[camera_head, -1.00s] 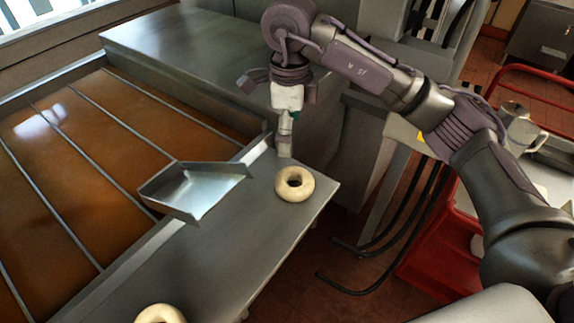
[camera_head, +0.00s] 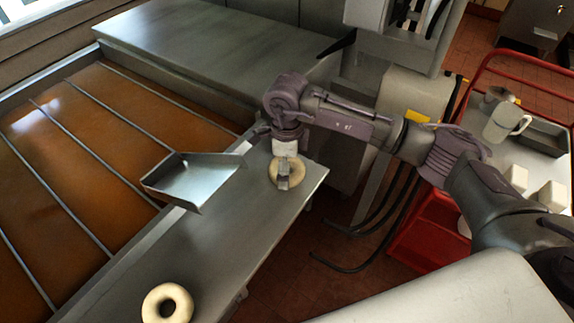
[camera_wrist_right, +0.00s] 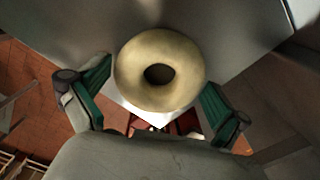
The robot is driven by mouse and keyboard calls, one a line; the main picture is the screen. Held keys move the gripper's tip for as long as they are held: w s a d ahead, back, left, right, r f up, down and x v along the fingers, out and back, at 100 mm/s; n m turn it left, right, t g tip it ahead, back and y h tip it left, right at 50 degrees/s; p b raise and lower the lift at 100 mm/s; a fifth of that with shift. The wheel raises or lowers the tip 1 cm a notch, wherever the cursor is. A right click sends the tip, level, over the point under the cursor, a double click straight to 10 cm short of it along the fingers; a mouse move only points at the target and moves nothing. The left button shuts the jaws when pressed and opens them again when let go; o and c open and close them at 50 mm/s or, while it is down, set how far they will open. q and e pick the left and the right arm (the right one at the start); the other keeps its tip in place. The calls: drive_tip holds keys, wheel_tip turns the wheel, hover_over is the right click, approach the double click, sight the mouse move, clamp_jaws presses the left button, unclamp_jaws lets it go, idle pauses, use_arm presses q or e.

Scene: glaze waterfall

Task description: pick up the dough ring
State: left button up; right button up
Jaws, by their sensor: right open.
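A pale dough ring (camera_head: 273,168) lies flat on the metal counter (camera_head: 230,222) near its far right end. My right gripper (camera_head: 284,182) is over this ring and hides part of it in the head view. In the right wrist view the ring (camera_wrist_right: 159,70) lies just beyond and between the two green-padded fingers of the open gripper (camera_wrist_right: 155,95), with space on both sides. I cannot tell how high the fingertips are above it. A second dough ring (camera_head: 167,304) lies at the near end of the counter. My left gripper is not in view.
A metal scoop-like tray (camera_head: 192,178) sits at the counter's left edge, beside the fryer of brown oil (camera_head: 70,150). Dark hoses hang beyond the counter.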

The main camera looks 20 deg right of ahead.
drive_tip(key=c, duration=0.8)
